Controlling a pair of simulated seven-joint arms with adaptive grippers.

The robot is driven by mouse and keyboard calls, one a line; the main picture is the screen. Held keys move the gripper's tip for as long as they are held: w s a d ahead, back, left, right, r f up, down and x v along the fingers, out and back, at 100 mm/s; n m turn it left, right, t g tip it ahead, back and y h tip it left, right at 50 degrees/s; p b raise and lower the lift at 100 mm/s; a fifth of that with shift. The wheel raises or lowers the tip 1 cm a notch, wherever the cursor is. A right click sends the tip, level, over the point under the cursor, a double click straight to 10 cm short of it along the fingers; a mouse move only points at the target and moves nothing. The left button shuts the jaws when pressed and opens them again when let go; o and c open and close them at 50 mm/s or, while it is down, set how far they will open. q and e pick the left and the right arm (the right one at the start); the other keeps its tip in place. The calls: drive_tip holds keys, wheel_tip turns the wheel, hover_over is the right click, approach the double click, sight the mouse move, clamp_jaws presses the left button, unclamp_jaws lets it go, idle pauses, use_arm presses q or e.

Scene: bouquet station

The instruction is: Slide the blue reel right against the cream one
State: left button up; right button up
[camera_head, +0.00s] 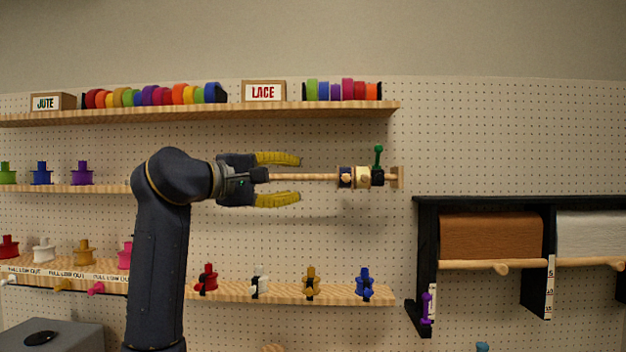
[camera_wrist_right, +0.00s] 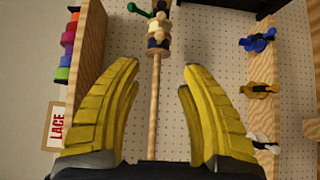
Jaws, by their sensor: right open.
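A wooden rod (camera_head: 305,177) runs sideways in the head view to a wall block (camera_head: 397,177) at its right end. The dark blue reel (camera_head: 346,177) is on the rod, just left of the cream reel (camera_head: 362,177). They look very close, but I cannot tell if they touch. In the right wrist view the blue reel (camera_wrist_right: 158,43) is nearer me than the cream reel (camera_wrist_right: 158,27). My right gripper (camera_head: 300,179) is open, its yellow fingers on either side of the rod, left of the blue reel and apart from it. My left gripper is not in view.
A dark reel (camera_head: 377,178) and a green-knobbed part (camera_head: 379,156) are beyond the cream reel. The ribbon shelf (camera_head: 230,110) runs above and a lower shelf (camera_head: 330,293) with several small spools below. A black paper-roll rack (camera_head: 425,240) stands at right.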

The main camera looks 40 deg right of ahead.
approach(343, 178)
drive_tip(key=d, duration=0.9)
drive_tip(key=shift+s+d, duration=0.15)
drive_tip(key=shift+d, duration=0.05)
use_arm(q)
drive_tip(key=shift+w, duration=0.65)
use_arm(e)
drive_tip(key=shift+d, duration=0.85)
drive_tip(key=shift+c, duration=0.4)
clamp_jaws()
